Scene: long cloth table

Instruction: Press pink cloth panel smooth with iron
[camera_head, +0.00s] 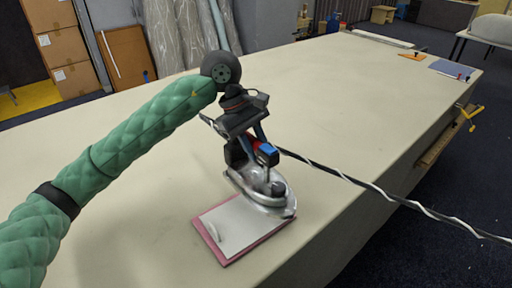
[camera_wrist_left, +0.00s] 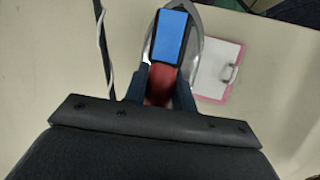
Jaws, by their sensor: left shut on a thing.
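The silver iron (camera_head: 272,199) has a red and blue handle. My left gripper (camera_head: 258,143) is shut on that handle. In the wrist view the iron (camera_wrist_left: 197,48) points away from my left gripper (camera_wrist_left: 160,88), its blue handle top facing the camera. The pink panel (camera_head: 236,258) lies flat on the table, mostly covered by a white sheet (camera_head: 236,224), so only a pink border shows. A small pale curved piece (camera_head: 213,232) is at its left edge. The iron overlaps the panel's far right corner in the head view; whether it touches, I cannot tell. My right gripper is out of view.
A black-and-white cord (camera_head: 360,181) runs from near the iron over the table's right edge. The pale cloth table (camera_head: 120,128) is mostly bare around the panel. A yellow clamp (camera_head: 467,115) and a blue-grey mat (camera_head: 451,68) are at the far right.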

